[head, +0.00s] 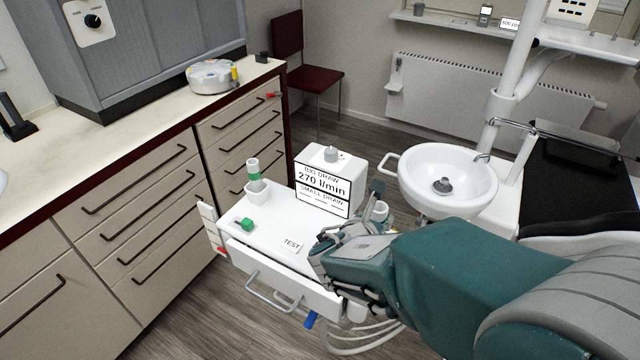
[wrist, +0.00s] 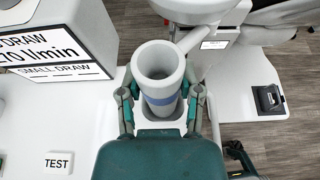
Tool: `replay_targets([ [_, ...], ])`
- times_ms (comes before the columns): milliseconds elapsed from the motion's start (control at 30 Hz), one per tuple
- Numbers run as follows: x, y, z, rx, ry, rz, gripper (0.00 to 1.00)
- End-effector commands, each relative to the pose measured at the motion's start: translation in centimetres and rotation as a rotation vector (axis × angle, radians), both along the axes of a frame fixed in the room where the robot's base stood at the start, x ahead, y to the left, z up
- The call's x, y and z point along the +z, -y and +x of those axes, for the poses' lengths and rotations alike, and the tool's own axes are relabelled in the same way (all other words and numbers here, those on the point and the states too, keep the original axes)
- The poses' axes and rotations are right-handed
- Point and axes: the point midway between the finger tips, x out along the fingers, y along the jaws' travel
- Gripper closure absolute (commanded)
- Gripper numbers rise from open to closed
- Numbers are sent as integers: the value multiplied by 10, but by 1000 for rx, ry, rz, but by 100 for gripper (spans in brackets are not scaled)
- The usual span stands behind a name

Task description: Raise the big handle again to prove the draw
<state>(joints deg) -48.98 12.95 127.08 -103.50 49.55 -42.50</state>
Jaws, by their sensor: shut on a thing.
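My gripper (wrist: 160,98) is shut on the big handle (wrist: 158,65), a pale grey tube with a wide open mouth and a blue band. A finger lies on each side of it. A pale holder shows around its lower end; whether the handle is seated or lifted cannot be told. In the head view my gripper (head: 376,198) is at the right of the white unit, and the handle is mostly hidden. The display (head: 322,186) reads BIG DRAW 270 l/min, with dashes under SMALL DRAW. It also shows in the wrist view (wrist: 50,45).
A green-banded handle (head: 253,172) stands upright in a cup at the tray's left. The spittoon bowl (head: 447,178) is close on the right, drawers on the left.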

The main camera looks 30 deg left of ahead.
Motion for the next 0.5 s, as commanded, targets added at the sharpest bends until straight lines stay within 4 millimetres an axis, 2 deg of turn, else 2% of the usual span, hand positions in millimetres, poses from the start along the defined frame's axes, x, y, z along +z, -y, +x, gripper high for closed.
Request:
replay_targets([
  [467, -8, 0, 0, 1, 1, 0, 100],
  [500, -8, 0, 0, 1, 1, 0, 50],
])
